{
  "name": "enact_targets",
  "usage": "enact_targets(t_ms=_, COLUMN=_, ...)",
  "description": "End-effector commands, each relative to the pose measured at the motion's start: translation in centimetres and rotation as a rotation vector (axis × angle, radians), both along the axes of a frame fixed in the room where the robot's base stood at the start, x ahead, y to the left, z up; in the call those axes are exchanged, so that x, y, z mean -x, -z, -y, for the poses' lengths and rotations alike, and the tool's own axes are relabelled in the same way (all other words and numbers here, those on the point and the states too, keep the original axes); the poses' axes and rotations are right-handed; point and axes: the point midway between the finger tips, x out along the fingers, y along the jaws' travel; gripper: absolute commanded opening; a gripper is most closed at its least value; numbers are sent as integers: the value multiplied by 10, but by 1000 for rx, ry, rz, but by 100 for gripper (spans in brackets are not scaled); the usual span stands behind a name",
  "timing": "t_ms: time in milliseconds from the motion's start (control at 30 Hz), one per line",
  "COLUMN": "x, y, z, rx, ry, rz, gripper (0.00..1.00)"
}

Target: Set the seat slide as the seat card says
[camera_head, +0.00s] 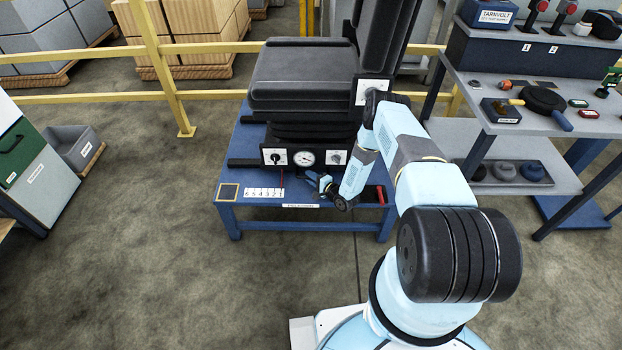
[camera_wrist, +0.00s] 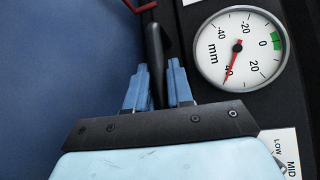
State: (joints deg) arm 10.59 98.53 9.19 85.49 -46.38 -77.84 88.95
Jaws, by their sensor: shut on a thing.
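The black seat (camera_head: 303,75) stands on a blue stand (camera_head: 237,150). In the wrist view my gripper (camera_wrist: 157,85) has its blue fingers shut on a black bar-like handle (camera_wrist: 156,45), with a red piece (camera_wrist: 141,6) at its far end. In the head view my gripper (camera_head: 320,181) is low at the seat's front, right of a white number strip (camera_head: 264,193) with a thin red pointer (camera_head: 281,178) near its right end. The mm dial (camera_head: 305,157) shows closely in the wrist view (camera_wrist: 240,62); its red needle points at 40, away from the green band by 0.
Two knobs on white plates flank the dial; the right plate (camera_wrist: 285,150) reads LOW and MID. A red-handled piece (camera_head: 380,194) lies on the stand's right. A grey bench (camera_head: 480,105) with tools stands right. Yellow rails (camera_head: 215,47) run behind.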

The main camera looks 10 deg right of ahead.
Motion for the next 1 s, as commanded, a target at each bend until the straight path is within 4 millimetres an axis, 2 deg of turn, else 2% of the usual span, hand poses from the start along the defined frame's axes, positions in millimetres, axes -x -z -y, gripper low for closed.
enact_targets(t_ms=267, x=1, y=3, z=-5, rx=1, ry=1, rz=-6, gripper=0)
enact_targets(t_ms=500, x=-5, y=3, z=-49, rx=-2, ry=-2, rz=-7, gripper=0)
enact_targets(t_ms=600, x=-6, y=3, z=-59, rx=0, ry=-2, rz=-8, gripper=0)
enact_targets(t_ms=900, x=-6, y=4, z=-59, rx=3, ry=-2, rz=-9, gripper=0)
enact_targets(t_ms=933, x=-6, y=4, z=-59, rx=3, ry=-2, rz=-9, gripper=23)
enact_targets(t_ms=1000, x=-6, y=4, z=-59, rx=2, ry=-1, rz=-8, gripper=30)
